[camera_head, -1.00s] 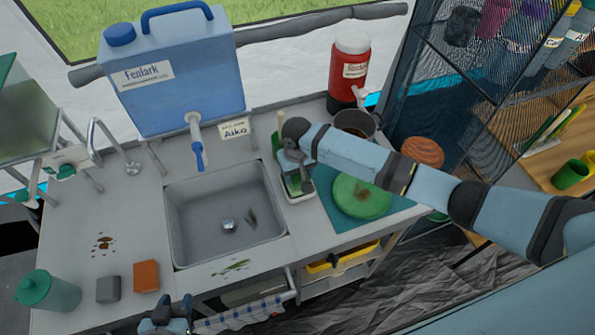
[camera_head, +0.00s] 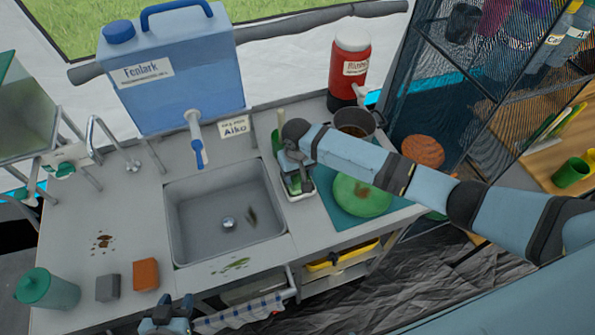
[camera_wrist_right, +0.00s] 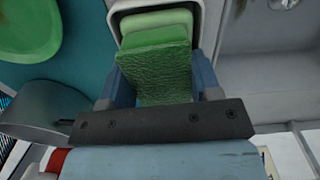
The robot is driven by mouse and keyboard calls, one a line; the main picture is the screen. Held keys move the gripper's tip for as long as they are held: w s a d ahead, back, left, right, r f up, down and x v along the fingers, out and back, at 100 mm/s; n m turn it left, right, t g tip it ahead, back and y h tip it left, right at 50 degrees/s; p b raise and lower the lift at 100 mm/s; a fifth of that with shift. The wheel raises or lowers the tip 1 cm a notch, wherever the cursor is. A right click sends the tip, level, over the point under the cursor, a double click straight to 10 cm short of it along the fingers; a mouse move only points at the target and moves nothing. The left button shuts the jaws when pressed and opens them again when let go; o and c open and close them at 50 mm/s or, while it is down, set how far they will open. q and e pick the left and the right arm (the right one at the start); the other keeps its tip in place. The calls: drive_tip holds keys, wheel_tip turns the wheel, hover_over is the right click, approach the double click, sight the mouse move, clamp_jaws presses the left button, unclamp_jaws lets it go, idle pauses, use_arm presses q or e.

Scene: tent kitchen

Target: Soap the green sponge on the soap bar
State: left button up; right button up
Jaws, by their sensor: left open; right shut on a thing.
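My right gripper (camera_head: 297,165) is shut on the green sponge, low over a white dish at the right of the sink. In the right wrist view the textured green sponge (camera_wrist_right: 160,82) sits between the fingers. A smooth, lighter green block, seemingly the soap bar (camera_wrist_right: 155,20), shows beyond it inside the white dish (camera_wrist_right: 114,12). The sponge overlaps the block from this angle; whether they touch I cannot tell. In the head view the gripper mostly covers both. My left gripper (camera_head: 166,318) is open and empty at the bottom edge, in front of the counter.
The steel sink (camera_head: 215,235) lies left of the dish. A green plate (camera_head: 360,195) on a teal mat (camera_head: 340,218) is close on the right. A pot (camera_head: 352,122) and red dispenser (camera_head: 348,70) stand behind. A blue water container (camera_head: 175,75) stands behind the sink.

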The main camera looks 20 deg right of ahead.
drive_tip(key=shift+f, duration=0.4)
idle(0.7)
wheel_tip(320, 180, up, 3)
drive_tip(key=p, duration=0.3)
drive_tip(key=shift+f, duration=0.15)
drive_tip(key=shift+r+p, duration=0.35)
drive_tip(key=shift+r, duration=1.85)
